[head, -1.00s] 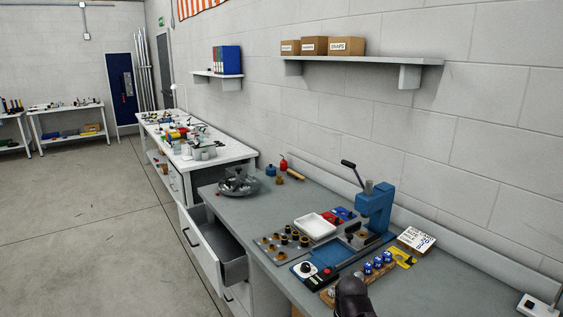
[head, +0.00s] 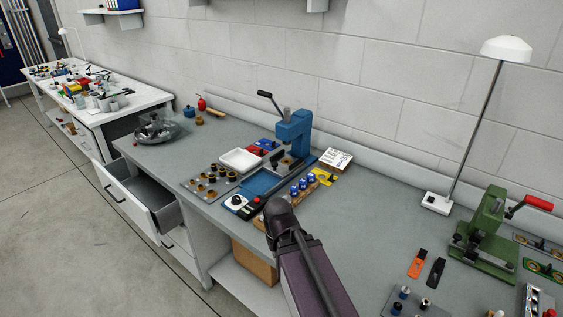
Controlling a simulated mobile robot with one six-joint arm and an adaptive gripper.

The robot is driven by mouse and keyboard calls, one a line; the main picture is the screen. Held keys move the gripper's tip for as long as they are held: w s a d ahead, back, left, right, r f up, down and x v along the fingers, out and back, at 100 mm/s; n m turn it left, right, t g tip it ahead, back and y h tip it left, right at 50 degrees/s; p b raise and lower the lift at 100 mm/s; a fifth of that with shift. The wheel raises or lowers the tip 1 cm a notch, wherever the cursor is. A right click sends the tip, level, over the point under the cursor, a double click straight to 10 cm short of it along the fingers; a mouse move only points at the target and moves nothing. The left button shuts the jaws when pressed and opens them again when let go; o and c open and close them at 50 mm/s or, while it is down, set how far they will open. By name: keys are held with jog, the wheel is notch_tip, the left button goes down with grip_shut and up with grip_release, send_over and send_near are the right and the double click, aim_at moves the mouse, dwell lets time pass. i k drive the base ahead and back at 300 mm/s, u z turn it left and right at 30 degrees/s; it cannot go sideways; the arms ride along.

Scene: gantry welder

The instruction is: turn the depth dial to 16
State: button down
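No dial marked as the depth dial can be read at this size. A small control box (head: 239,203) with a white face, a dark round knob and a red part lies near the front edge of the workbench. Its markings are too small to read. Behind it a blue hand press (head: 294,134) stands upright with a dark lever. A green press (head: 487,232) with a red-handled lever stands farther right. My dark arm rises from the bottom middle, in front of the bench edge. My gripper does not show.
The grey workbench (head: 370,219) has free room between the two presses. A white tray (head: 240,160), round dies (head: 212,178) and blue-topped pieces (head: 303,186) crowd the blue press. An open drawer (head: 142,196) juts out at left. A lamp (head: 507,48) stands at right.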

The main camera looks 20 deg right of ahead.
aim_at(236, 199)
jog(key=k, duration=1.3)
jog(key=u, duration=0.3)
jog(key=i, duration=1.7)
jog(key=z, duration=0.3)
